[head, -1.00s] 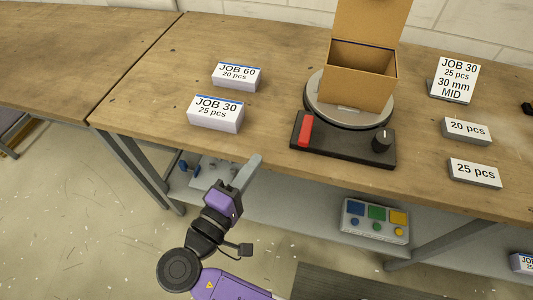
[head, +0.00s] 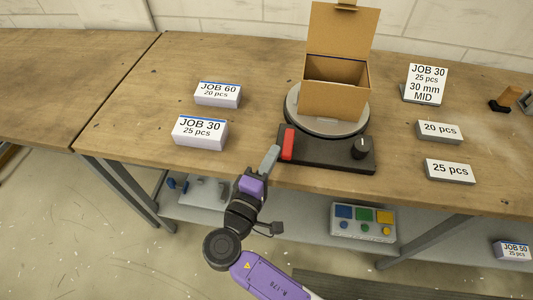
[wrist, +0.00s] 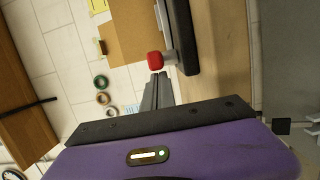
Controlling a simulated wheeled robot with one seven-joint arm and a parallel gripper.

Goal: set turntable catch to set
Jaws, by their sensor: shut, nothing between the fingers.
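The turntable (head: 327,122) is a round grey disc on a dark base (head: 325,156) on the workbench. A red catch (head: 288,142) is at the left end of the base, and a black knob (head: 360,147) is at the right end. An open cardboard box (head: 334,95) sits on the disc. My gripper (head: 271,156) is shut and empty, just left of the red catch at the bench's front edge. In the wrist view the closed fingertips (wrist: 159,78) point toward the red catch end (wrist: 155,61). I cannot tell whether they touch it.
JOB 60 (head: 218,94) and JOB 30 (head: 200,132) stacks lie left on the bench. A JOB 30 sign (head: 427,84) and blocks marked 20 pcs (head: 438,132) and 25 pcs (head: 449,171) are on the right. A button box (head: 363,222) is on the shelf below.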

